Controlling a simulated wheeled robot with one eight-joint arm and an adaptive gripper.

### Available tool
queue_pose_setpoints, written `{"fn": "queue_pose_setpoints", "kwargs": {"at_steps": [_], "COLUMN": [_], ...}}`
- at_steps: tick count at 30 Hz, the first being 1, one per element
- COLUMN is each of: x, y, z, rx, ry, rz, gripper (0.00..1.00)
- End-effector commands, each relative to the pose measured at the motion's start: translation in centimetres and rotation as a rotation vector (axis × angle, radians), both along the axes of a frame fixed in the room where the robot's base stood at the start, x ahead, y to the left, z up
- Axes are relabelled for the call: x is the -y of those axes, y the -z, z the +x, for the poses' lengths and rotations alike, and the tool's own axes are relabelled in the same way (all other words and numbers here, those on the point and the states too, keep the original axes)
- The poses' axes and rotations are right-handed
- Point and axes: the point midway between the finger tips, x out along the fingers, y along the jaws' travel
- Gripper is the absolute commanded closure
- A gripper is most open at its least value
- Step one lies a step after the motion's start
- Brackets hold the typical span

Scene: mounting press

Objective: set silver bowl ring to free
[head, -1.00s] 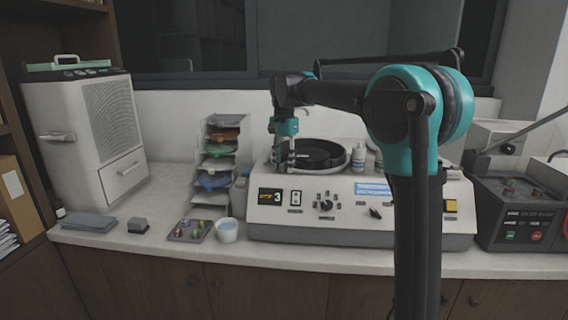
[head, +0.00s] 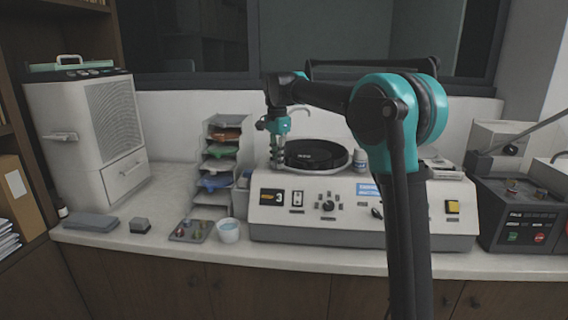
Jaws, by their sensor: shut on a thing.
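The silver bowl ring (head: 345,166) runs around a black round disc (head: 312,152) on top of the white machine (head: 340,232). My gripper (head: 277,163) points down at the left edge of the ring. Its fingers are closed together there and appear to be shut on the ring's left side. The fingers hide that part of the ring, so the exact contact is hard to see. The machine's front panel has a small display (head: 271,196) reading 3, a knob (head: 328,206) and a yellow button (head: 452,207).
A white bottle (head: 360,160) stands right of the bowl. A tray rack (head: 218,165) stands close left of my gripper. A dark machine (head: 520,215) is at right.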

Motion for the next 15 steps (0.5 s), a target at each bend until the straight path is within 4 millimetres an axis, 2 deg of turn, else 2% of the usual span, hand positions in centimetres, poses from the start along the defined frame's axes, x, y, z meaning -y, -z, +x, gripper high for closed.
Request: {"fn": "queue_pose_setpoints", "kwargs": {"at_steps": [6,15], "x": [-1.6,-1.9], "y": [0.0,0.0], "z": [2.1,2.5], "rx": [0.001,0.003], "ry": [0.160,0.195], "rz": [0.000,0.001], "gripper": [1.00,1.00]}}
